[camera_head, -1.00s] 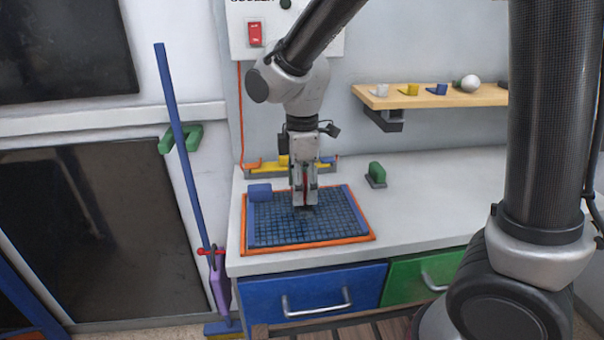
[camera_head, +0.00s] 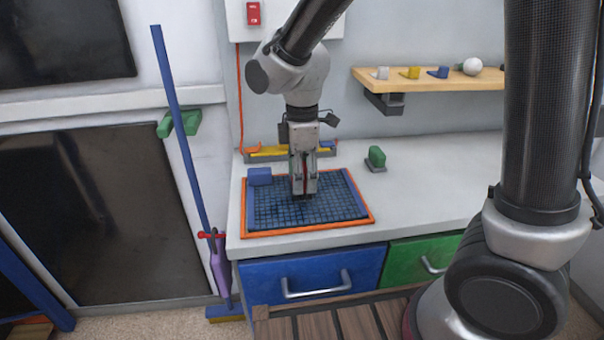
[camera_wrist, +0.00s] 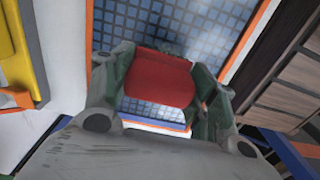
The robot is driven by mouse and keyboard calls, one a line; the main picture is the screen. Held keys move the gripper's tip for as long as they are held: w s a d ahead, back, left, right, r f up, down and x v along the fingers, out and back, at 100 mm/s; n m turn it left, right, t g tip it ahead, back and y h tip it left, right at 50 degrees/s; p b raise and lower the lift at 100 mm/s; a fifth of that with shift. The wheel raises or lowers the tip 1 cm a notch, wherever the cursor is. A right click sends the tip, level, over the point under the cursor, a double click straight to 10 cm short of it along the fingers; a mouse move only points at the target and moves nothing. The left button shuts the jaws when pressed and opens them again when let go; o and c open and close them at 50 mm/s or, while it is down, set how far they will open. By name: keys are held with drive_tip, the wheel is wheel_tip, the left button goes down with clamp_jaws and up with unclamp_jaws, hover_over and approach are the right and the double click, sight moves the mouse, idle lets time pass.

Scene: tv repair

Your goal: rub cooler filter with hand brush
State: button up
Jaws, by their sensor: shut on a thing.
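The cooler filter (camera_head: 335,208), a flat blue grid, lies in an orange-edged tray (camera_head: 300,232) on the worktop in the head view. The filter's grid also shows in the wrist view (camera_wrist: 160,32). My gripper (camera_head: 303,186) points down over the middle of the filter. It is shut on the hand brush, whose red body (camera_wrist: 158,78) shows between the fingers in the wrist view. The brush's dark lower end is at the grid's surface in the head view. Its bristles are mostly hidden, so contact is hard to tell.
A blue block (camera_head: 260,177) sits at the filter's back left corner. A yellow holder (camera_head: 275,153) is behind the tray. A green-handled item (camera_head: 376,158) stands to the right, with clear worktop (camera_head: 440,185) beyond. A shelf (camera_head: 435,78) with small objects hangs above.

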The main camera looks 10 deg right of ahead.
drive_tip(key=shift+f, duration=0.8)
idle(0.9)
drive_tip(key=shift+s, duration=0.2)
drive_tip(key=shift+s, duration=0.9)
drive_tip(key=shift+w+r, duration=0.1)
drive_tip(key=shift+w, duration=0.95)
drive_tip(key=shift+w, duration=0.15)
drive_tip(key=shift+w, duration=0.9)
